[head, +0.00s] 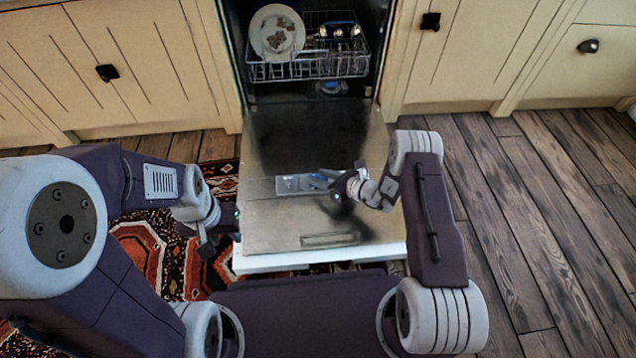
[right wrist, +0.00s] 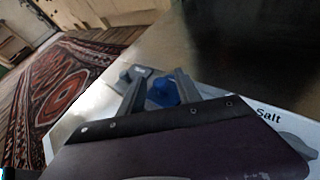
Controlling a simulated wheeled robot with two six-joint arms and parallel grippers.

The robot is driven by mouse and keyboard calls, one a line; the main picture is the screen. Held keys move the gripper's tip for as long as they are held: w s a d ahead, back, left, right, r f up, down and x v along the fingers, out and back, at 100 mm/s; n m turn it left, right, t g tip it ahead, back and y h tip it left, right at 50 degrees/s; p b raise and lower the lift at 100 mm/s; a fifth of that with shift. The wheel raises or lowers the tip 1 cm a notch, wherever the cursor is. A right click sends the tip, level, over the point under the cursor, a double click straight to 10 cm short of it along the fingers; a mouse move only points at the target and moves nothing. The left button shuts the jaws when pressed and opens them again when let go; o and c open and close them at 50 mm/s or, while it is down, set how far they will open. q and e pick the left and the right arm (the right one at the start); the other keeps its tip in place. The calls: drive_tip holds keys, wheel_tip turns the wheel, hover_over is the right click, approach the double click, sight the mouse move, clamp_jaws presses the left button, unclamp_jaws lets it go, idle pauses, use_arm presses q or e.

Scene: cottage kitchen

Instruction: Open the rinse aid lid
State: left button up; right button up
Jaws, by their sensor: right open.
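The dispenser panel (head: 290,184) is set in the inner face of the lowered dishwasher door (head: 280,140). My right gripper (head: 318,178) is over the panel's right part. In the right wrist view its open fingers (right wrist: 160,88) point at the panel, with a blue part (right wrist: 163,92) showing between them. A grey piece (right wrist: 135,73) lies by the left finger; I cannot tell whether it is the rinse aid lid or whether the finger touches it. My left gripper (head: 222,243) is empty beside the door's left edge, its fingers apart.
A grey knob (right wrist: 298,143) sits near the word "Salt". The dish rack (head: 310,65) in the dishwasher holds a plate (head: 277,35). Cream cabinets (head: 110,60) flank it. A patterned rug (head: 140,245) lies left of the door; bare wooden floor (head: 540,230) is at right.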

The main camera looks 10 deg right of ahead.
drive_tip(key=shift+w+a+f, duration=0.2)
drive_tip(key=shift+w+a, duration=0.05)
drive_tip(key=shift+a, duration=0.05)
drive_tip(key=shift+w+r, duration=0.1)
clamp_jaws()
drive_tip(key=shift+r, duration=0.1)
